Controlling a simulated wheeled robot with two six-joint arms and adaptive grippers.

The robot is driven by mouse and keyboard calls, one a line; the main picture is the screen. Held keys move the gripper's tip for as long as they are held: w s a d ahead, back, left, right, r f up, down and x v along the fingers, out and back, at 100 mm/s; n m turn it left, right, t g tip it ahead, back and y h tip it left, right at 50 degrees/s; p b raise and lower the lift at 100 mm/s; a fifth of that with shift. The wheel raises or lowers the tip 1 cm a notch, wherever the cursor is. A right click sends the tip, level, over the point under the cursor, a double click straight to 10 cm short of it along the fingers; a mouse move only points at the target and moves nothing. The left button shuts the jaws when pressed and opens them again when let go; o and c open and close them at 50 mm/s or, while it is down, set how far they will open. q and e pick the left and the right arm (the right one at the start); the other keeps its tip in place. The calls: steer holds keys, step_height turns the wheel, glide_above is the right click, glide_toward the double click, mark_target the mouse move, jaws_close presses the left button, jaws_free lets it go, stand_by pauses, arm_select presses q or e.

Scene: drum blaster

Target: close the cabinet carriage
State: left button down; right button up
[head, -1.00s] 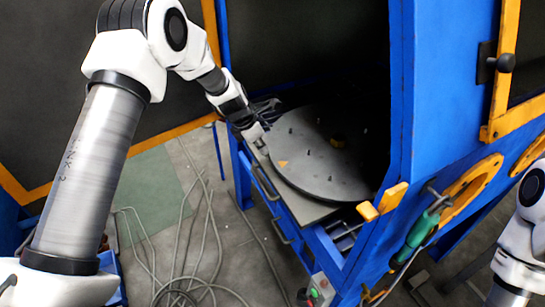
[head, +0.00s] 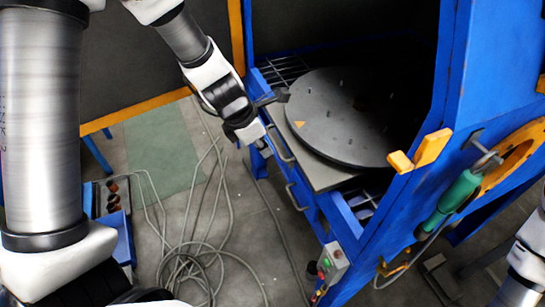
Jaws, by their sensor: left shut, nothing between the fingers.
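The carriage is a grey plate (head: 311,169) bearing a round dark turntable (head: 335,118) with small pegs and an orange triangle mark. It sits at the opening of the blue cabinet (head: 449,105), its far part in shadow inside. A handle (head: 299,197) shows on its front side. My left gripper (head: 259,139) is shut and empty at the plate's left front edge, close to the handles. Whether it touches the carriage, I cannot tell. My right arm (head: 527,262) shows at the lower right, its gripper out of view.
An open dark door with an orange frame (head: 160,101) stands at the left. Yellow blocks (head: 420,151) and a green-handled tool (head: 459,192) are on the cabinet's right front. A control box (head: 333,262) sits below. Cables (head: 187,262) lie coiled on the floor.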

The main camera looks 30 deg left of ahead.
mark_target(291, 160)
arm_select(q)
steer(key=w+d+f+b, duration=0.1)
steer(key=f, duration=0.1)
steer(key=w+d+f+b, duration=0.1)
steer(key=w+f+b, duration=0.1)
steer(key=f, duration=0.1)
steer(key=w+d+f+b, duration=0.2)
steer(key=shift+d+f, duration=0.1)
steer(key=shift+f, duration=0.15)
steer(key=shift+w+d, duration=0.1)
steer(key=shift+d, duration=0.2)
steer(key=shift+a, duration=0.1)
